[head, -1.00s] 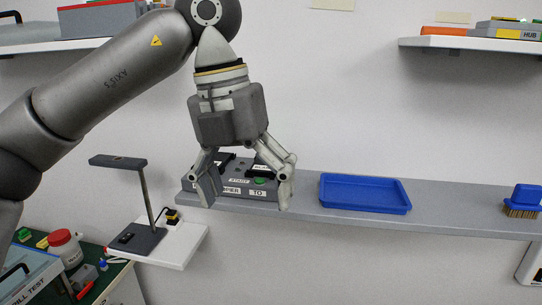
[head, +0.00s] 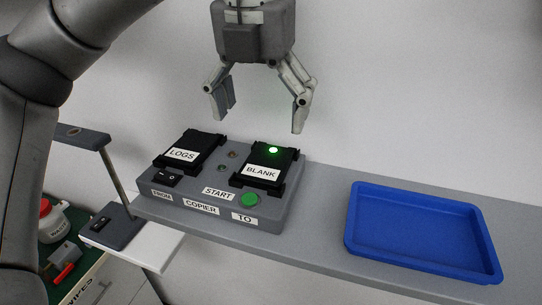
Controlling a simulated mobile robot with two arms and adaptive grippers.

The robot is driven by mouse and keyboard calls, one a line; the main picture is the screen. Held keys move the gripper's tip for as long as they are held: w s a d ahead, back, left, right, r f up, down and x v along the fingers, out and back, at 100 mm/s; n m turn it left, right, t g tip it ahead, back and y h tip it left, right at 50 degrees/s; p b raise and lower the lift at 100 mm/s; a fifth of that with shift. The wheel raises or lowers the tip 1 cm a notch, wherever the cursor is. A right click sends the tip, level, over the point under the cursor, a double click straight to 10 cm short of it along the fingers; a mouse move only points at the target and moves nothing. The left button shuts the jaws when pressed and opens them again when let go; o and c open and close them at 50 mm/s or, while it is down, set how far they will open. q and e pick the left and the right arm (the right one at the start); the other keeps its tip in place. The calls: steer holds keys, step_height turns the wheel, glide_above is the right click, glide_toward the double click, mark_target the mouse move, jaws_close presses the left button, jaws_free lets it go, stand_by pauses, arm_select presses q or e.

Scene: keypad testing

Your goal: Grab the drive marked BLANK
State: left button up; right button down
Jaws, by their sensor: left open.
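The drive marked BLANK (head: 268,165) is a black block with a white label. It sits in the right dock of the grey copier (head: 190,213), on the side labelled TO, with a green light glowing on its top. A second black drive, marked LOGS (head: 188,153), sits in the left dock on the FROM side. My left gripper (head: 260,118) is open and empty, pointing down above and behind the copier, apart from both drives. My right gripper is not in view.
A blue tray (head: 352,240) lies on the grey shelf (head: 328,243) right of the copier. A green START button (head: 250,200) is on the copier front, near the BLANK drive. A lamp (head: 118,178) stands on a lower white shelf at left.

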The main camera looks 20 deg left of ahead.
mark_target(267, 161)
arm_select(q)
step_height(267, 161, down, 3)
steer(key=shift+f, duration=0.2)
steer(key=shift+w+f, duration=0.2)
steer(key=shift+f, duration=0.05)
steer(key=shift+w+d+f+p, duration=0.1)
steer(key=shift+w+f+p, duration=0.05)
steer(key=shift+f+p, duration=0.35)
steer(key=shift+w+f+p, duration=0.15)
steer(key=shift+f+p, duration=0.2)
steer(key=shift+f, duration=0.2)
steer(key=shift+w+f+p, duration=0.2)
steer(key=shift+f+p, duration=0.1)
steer(key=shift+f, duration=0.9)
steer(key=shift+w+f, duration=0.1)
steer(key=shift+f, duration=0.2)
steer(key=shift+c, duration=0.4)
steer(key=c, duration=1.4)
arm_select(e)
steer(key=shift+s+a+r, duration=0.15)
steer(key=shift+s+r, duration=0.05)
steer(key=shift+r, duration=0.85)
